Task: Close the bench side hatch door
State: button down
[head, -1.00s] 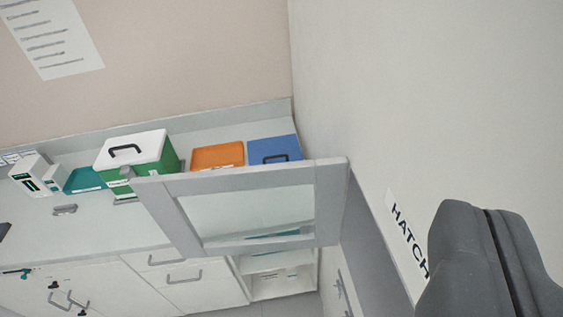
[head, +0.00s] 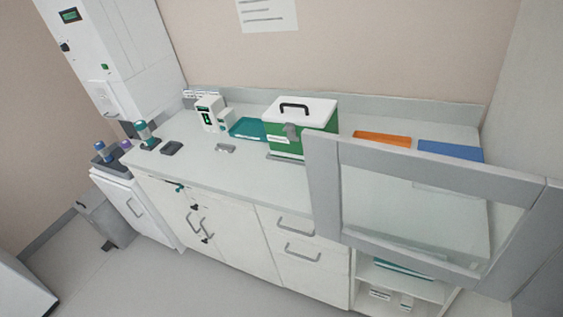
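The hatch door (head: 324,190) is a grey frame around a clear pane at the right of the head view. It stands open, swung out from the right side, and I see the bench through its pane. Its right end meets a grey upright part (head: 545,245) at the right edge, perhaps the hatch frame. The hatch opening itself is not clearly in view. I see no handle on the door. My gripper is not in view.
The bench (head: 235,172) runs behind the door, with a green box with white lid (head: 300,128), an orange tray (head: 382,138) and a blue tray (head: 450,151). A white cabinet (head: 110,55) and a bin (head: 105,220) are at left. The floor (head: 200,285) in front is clear.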

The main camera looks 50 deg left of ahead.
aim_at(537, 233)
jog(key=u, duration=1.25)
jog(key=i, duration=1.25)
jog(key=z, duration=1.6)
